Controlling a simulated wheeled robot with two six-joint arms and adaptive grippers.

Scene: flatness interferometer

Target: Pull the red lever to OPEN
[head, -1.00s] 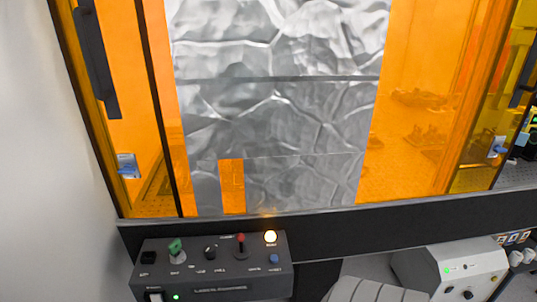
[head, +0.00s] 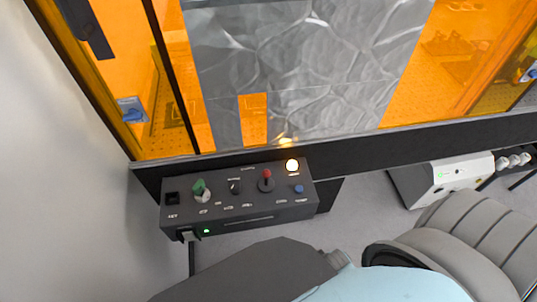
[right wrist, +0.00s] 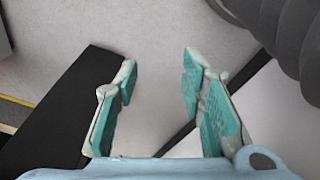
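The red lever (head: 266,176) stands on the top face of a dark control box (head: 240,210), in the head view. The labels beside it are too small to read. A green knob (head: 199,188), a black knob, a blue button (head: 298,188) and a lit yellow-white lamp (head: 292,165) share the panel. My right gripper (right wrist: 158,75) is open and empty in the right wrist view, with the floor behind its fingers. The lever is not visible in that view. My left gripper is not in view.
Behind the box rises an orange-glazed enclosure (head: 455,55) with a crinkled metallic sheet (head: 310,60). A white instrument box (head: 455,175) is on the right. A pale wall borders the left.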

